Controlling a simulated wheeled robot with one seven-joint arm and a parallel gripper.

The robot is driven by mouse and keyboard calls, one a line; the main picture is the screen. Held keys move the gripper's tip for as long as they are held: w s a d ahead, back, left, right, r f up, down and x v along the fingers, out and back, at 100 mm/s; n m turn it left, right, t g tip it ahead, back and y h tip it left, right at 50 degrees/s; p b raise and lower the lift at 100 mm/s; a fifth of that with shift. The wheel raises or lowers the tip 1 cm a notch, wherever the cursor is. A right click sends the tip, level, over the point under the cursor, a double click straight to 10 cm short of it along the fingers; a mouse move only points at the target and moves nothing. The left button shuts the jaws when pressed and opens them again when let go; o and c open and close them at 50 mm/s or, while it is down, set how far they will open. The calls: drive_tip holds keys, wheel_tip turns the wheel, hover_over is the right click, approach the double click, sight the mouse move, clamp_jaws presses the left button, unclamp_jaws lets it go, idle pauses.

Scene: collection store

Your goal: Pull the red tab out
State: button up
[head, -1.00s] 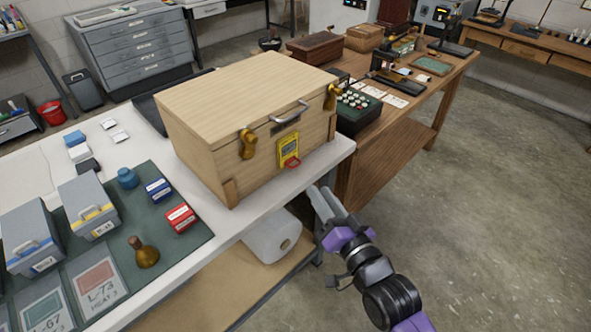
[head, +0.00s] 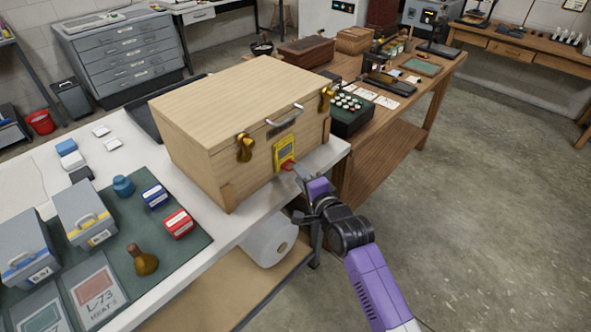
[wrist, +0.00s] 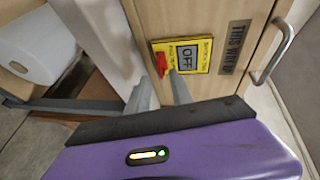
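The red tab (wrist: 161,62) sticks out from the end of a yellow device (wrist: 196,55) fixed to the front of a wooden crate (head: 200,140). The device's grey display reads OFF. In the head view the yellow device (head: 284,147) sits below the crate's handle, and the tab (head: 287,166) is partly hidden by my fingers. My gripper (wrist: 160,80) is open, its two fingers apart. Its fingertips are close to the crate front, one to each side of the tab in the wrist view. I cannot tell whether they touch it.
The crate has brass latches (head: 245,149) and a metal handle (wrist: 274,52) beside a THIS WAY UP label (wrist: 235,46). It stands on a white bench (head: 240,225). A white roll (head: 268,243) lies on the shelf below. Open floor (head: 480,220) lies to the right.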

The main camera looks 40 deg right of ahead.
drive_tip(key=shift+x, duration=1.8)
clamp_jaws()
drive_tip(key=shift+f, duration=0.25)
